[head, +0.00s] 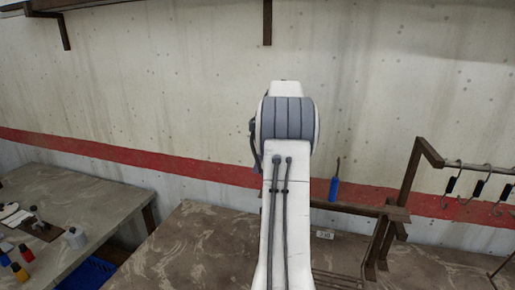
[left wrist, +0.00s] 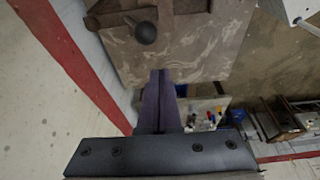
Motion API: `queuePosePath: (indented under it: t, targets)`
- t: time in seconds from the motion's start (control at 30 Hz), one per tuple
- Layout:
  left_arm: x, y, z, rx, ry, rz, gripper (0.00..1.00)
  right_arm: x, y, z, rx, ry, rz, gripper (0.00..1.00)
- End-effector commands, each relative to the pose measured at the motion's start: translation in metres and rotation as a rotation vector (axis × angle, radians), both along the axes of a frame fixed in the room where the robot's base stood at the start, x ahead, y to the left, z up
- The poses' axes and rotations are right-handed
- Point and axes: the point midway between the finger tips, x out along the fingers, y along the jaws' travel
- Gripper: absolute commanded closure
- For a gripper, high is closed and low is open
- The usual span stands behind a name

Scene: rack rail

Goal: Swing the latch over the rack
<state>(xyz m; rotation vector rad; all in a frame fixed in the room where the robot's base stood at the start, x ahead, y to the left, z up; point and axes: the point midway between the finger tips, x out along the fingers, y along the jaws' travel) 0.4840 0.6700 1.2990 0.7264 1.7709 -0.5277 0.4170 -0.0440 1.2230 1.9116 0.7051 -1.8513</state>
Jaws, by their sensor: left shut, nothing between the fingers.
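The brown rack (head: 402,195) stands on the bench at the right of the head view, with a raised rail (head: 480,167). In the left wrist view a dark round knob (left wrist: 145,33) sits by brown bars (left wrist: 180,7) at the top; I cannot tell for sure that this is the latch. My left gripper (left wrist: 161,76) is shut and empty, its fingertips below the knob in that picture and apart from it. In the head view my left arm hides the gripper and part of the rack. My right gripper is not in view.
Several hooks with black grips (head: 479,188) hang from the rail. A blue-handled tool (head: 333,189) stands upright on the rack's left part. A small white label (head: 325,235) is below it. A side table (head: 100,202) with bottles is at the left, above a blue crate (head: 88,274).

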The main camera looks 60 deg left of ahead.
Motion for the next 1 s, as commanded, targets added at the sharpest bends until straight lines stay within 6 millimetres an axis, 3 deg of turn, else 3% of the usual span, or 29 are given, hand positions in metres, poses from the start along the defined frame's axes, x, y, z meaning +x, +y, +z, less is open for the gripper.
queuePosePath:
  t: [0.2,0.4,1.0]
  targets:
    - [0.004,-0.001,0.043,0.002,-0.001,0.012,1.0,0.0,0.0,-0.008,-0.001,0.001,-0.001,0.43]
    - [0.011,-0.006,0.063,-0.001,0.001,0.011,1.0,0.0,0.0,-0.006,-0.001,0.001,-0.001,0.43]
    - [0.013,-0.008,0.068,-0.002,0.002,0.009,1.0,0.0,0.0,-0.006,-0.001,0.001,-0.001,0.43]
